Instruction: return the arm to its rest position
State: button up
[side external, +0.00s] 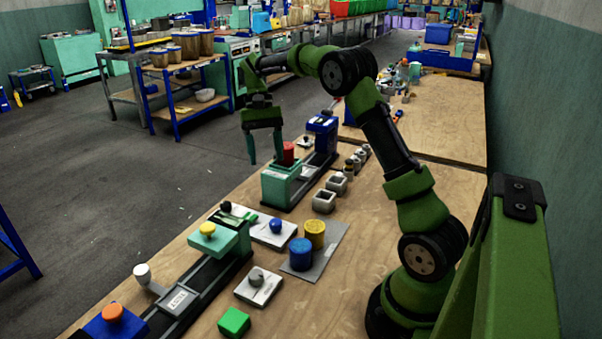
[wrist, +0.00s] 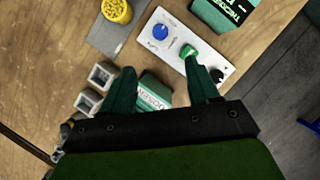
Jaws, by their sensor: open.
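My gripper (side external: 265,162) hangs pointing down, with its two teal fingers spread and nothing between them. It is near the teal press block (side external: 281,185) with a red cylinder (side external: 288,152) at its top. In the side view the fingers appear left of the red cylinder; I cannot tell their exact distance. In the wrist view the open gripper (wrist: 159,68) has a lettered teal block (wrist: 152,94) showing between its fingers, partly hidden by the gripper body.
A white panel (wrist: 172,67) carries a blue button (wrist: 160,31) and a green switch. A blue cylinder (side external: 301,255) and yellow cylinder (side external: 315,233) stand on a grey mat (side external: 325,257). Grey square cups (side external: 324,201) sit near the press. Another teal press (side external: 216,240) stands nearer the camera.

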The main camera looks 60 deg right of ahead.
jog(key=shift+w+d+r, duration=0.1)
jog(key=shift+r, duration=0.15)
jog(key=s+a+r+n+t, duration=0.2)
jog(key=s+a+t, duration=0.3)
jog(key=s+a, duration=0.4)
jog(key=s+a+r+n+t+h, duration=0.1)
jog(key=s+a+r+n+t, duration=0.1)
jog(key=s+a+t, duration=0.3)
jog(key=s+a+r, duration=0.1)
jog(key=s+a, duration=0.3)
jog(key=a, duration=0.1)
jog(key=shift+a+r+n+t, duration=0.15)
jog(key=shift+r+n+t, duration=0.15)
jog(key=shift+n, duration=0.1)
